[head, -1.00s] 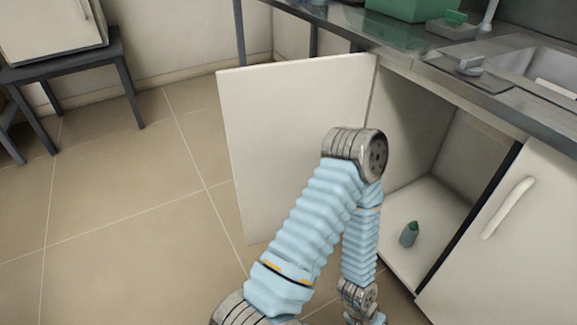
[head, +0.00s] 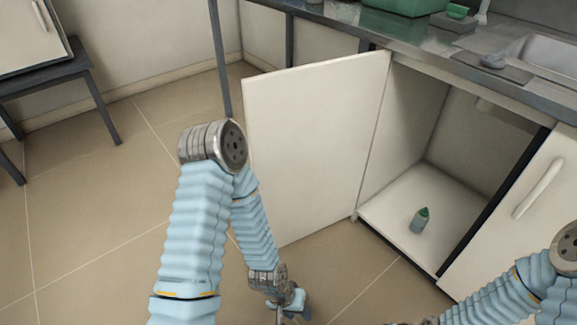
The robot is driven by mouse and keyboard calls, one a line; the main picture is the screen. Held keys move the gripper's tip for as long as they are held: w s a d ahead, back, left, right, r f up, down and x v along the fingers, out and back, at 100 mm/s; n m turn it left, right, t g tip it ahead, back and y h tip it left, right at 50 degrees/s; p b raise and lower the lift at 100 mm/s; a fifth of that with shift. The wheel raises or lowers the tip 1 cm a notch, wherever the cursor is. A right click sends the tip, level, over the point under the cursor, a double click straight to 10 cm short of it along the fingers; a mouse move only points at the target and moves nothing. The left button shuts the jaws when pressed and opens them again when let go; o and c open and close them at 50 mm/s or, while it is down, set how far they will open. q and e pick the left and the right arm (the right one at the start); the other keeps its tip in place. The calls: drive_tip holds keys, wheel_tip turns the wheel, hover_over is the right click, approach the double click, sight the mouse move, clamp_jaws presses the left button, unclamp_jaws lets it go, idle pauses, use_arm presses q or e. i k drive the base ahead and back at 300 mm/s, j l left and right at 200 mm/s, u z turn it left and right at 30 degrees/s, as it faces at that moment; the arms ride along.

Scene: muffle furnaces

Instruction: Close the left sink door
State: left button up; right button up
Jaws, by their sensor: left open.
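The left sink door (head: 315,135) is a white panel standing wide open, swung out to the left from its hinge side at the cabinet's left edge. The cabinet interior (head: 410,165) is exposed. My left gripper (head: 290,308) is open at the bottom edge, low in front of the door's lower edge, and only partly visible. My left forearm hangs down just left of the door's free edge. My right arm enters at the lower right; its gripper is out of frame.
The closed right door (head: 520,215) has a white handle. A metal counter (head: 420,60) runs above. A dark table (head: 60,80) stands at far left. Tiled floor (head: 110,210) is open on the left.

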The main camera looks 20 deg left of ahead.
sight(310, 128)
drive_tip(key=j+z, duration=0.45)
drive_tip(key=j, duration=0.45)
drive_tip(key=j+z, duration=0.4)
drive_tip(key=j, duration=0.5)
